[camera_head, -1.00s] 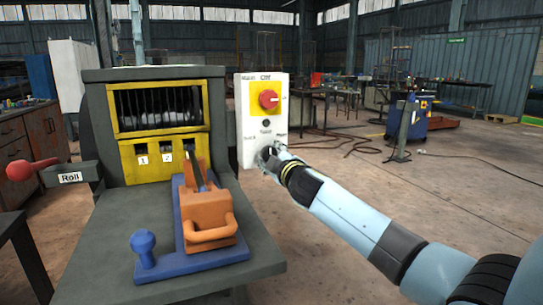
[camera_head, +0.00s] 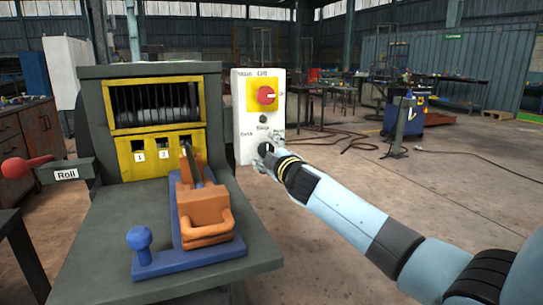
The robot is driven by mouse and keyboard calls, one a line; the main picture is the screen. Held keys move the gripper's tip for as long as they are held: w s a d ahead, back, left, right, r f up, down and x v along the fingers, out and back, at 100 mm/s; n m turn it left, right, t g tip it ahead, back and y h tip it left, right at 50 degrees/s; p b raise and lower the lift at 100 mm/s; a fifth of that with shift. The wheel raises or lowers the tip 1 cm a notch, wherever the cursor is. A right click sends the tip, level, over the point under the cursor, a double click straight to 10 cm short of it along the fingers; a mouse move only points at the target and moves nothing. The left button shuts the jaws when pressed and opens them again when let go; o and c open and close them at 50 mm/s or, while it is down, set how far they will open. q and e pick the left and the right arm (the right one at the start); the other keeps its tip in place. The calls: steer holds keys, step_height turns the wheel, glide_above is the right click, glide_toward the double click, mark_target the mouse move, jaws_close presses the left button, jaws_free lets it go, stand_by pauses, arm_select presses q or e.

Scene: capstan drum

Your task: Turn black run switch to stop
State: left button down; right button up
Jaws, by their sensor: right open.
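A white control box (camera_head: 243,118) stands at the right of the dark green machine. It carries a red rotary knob on a yellow plate (camera_head: 265,96) and a small dark round part (camera_head: 263,118). Small labels sit around a spot below, seemingly back, stop and run. My right gripper (camera_head: 263,150) is in front of this lower part of the box, its fingers apart. It covers the black run switch there, so I cannot tell the switch's position or whether the fingers touch it. My left gripper is out of view.
The machine has a yellow-framed drum window (camera_head: 155,104), a red-knobbed lever (camera_head: 22,169) marked Roll, and a blue and orange fixture (camera_head: 205,215) on its front table (camera_head: 90,270). A cable (camera_head: 345,142) lies on the floor behind my right arm. Floor right of the box is mostly clear.

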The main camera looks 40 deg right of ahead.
steer(key=v, duration=1.1)
steer(key=shift+s, duration=0.4)
steer(key=shift+f, duration=0.1)
